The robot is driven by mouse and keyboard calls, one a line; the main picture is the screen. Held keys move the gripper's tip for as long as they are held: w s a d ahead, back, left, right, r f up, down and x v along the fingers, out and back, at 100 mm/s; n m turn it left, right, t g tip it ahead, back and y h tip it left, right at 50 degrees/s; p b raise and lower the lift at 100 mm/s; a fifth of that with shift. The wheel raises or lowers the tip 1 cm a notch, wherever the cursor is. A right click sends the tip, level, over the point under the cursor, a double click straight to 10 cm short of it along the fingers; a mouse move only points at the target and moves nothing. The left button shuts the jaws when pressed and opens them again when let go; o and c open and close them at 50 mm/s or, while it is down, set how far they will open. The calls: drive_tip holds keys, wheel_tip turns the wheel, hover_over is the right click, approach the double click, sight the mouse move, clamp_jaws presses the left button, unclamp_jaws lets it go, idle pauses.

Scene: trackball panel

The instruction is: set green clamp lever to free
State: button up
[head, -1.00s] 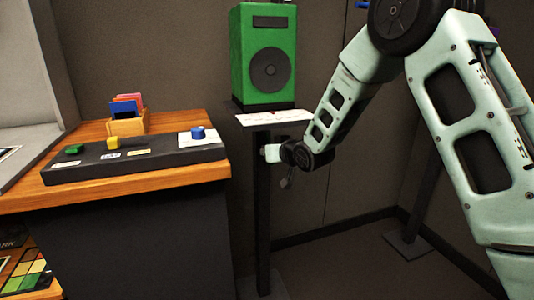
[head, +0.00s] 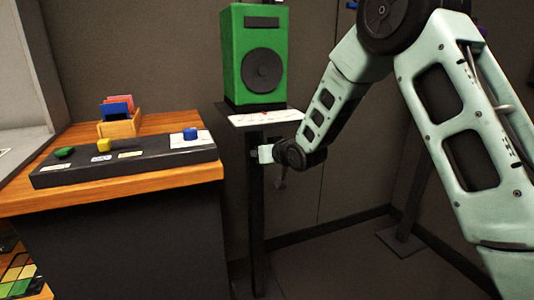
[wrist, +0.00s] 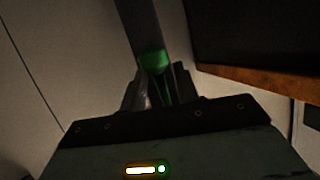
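The panel also has a yellow knob (head: 103,145) and a blue trackball-like piece (head: 190,133). A wooden card holder (head: 120,128) stands behind it. A green speaker (head: 236,75) stands on a dark post (head: 256,215) beside the desk. Space above the panel is clear.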

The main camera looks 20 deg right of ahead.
drive_tip(key=p+v, duration=0.2)
drive_tip(key=v, duration=1.5)
drive_tip(key=shift+s+d+r, duration=0.1)
drive_tip(key=shift+s, duration=0.05)
drive_tip(key=s+a+f+n+g, duration=0.2)
drive_tip(key=s+a+g, duration=0.2)
drive_tip(key=s+a, duration=0.25)
drive_tip(key=s+a+f+n+g, duration=0.1)
drive_tip(key=s+a+f+g, duration=0.25)
drive_tip(key=s+a, duration=0.3)
drive_tip(key=s+a+n+g+h, duration=0.2)
drive_tip(key=s+n+g, duration=0.3)
drive_tip(key=s, duration=1.3)
wheel_tip(320, 180, up, 22)
drive_tip(key=m+g+p, duration=0.1)
drive_tip(key=p, duration=2)
drive_tip(key=shift+r+m+p, duration=0.2)
drive_tip(key=shift+m+p, duration=0.1)
